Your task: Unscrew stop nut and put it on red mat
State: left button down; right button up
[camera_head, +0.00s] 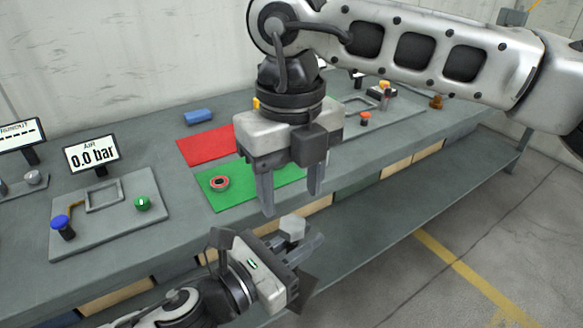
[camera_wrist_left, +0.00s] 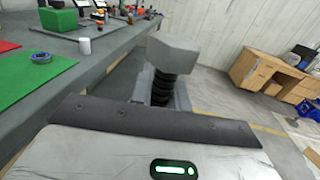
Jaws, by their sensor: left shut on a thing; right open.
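My left gripper (camera_head: 303,254) is shut on a black threaded screw (camera_wrist_left: 163,88), held upright off the front edge of the bench. A grey hexagonal piece (camera_wrist_left: 172,52) sits at the screw's top and also shows in the head view (camera_head: 291,228). I cannot tell if it is the stop nut or the screw's head. My right gripper (camera_head: 291,201) is open and empty, pointing down just above the hexagonal piece. The red mat (camera_head: 205,146) lies bare on the bench. A small round ring (camera_head: 219,183) lies on the green mat (camera_head: 240,199).
A blue block (camera_head: 199,117) lies behind the red mat. At left is a panel (camera_head: 120,232) with blue and green knobs, an air display (camera_head: 92,154) reading 0.0 bar behind it. More fixtures stand at the bench's far right. Open floor lies in front.

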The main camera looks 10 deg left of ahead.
aim_at(293, 223)
jog(key=shift+f, duration=2.8)
jog(key=c, duration=1)
jog(key=n, duration=0.7)
jog(key=shift+n, duration=0.3)
jog(key=n, duration=0.5)
jog(key=shift+d+r, duration=0.1)
jog(key=shift+n, duration=0.3)
jog(key=shift+r, duration=1.1)
